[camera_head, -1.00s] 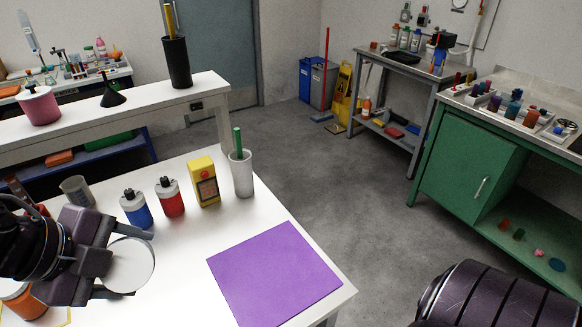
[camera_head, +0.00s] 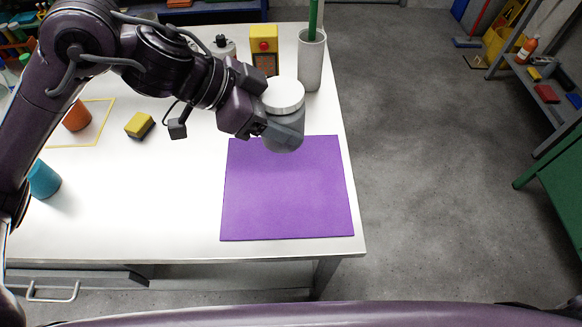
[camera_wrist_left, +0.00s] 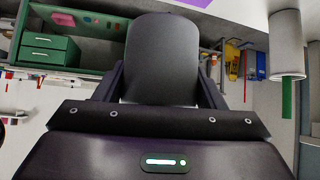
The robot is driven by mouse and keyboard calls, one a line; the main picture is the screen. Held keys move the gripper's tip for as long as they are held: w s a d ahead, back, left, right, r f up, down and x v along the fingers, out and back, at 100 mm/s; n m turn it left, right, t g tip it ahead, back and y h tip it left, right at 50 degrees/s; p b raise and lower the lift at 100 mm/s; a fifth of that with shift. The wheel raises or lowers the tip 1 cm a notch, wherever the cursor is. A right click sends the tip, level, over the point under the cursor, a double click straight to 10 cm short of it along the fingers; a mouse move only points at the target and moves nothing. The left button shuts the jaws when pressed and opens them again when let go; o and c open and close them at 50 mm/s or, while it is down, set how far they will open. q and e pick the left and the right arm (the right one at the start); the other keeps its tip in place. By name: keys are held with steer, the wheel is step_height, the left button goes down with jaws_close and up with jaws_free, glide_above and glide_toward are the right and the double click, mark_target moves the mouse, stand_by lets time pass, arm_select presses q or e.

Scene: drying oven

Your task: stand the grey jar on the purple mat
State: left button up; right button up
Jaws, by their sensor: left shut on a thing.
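The grey jar (camera_head: 284,132) with a white lid is upright in my left gripper (camera_head: 268,126), over the far edge of the purple mat. It also shows large between the fingers in the left wrist view (camera_wrist_left: 163,58). The left gripper is shut on the jar's side. The purple mat (camera_head: 287,195) lies flat and bare at the right part of the white table. I cannot tell for sure how high the jar's base is above the mat. My right gripper is not in view.
A white cup (camera_head: 311,62) with a green stick stands just behind the jar. A yellow device (camera_head: 263,50) stands behind the gripper. The table's front middle is clear.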

arm_select(q)
step_height(320, 180, down, 11)
steer(key=shift+d+r+b, duration=0.1)
steer(key=shift+b, duration=0.5)
step_height(320, 180, down, 4)
steer(key=shift+r+b, duration=0.25)
steer(key=shift+b, duration=0.05)
steer(key=shift+f, duration=0.2)
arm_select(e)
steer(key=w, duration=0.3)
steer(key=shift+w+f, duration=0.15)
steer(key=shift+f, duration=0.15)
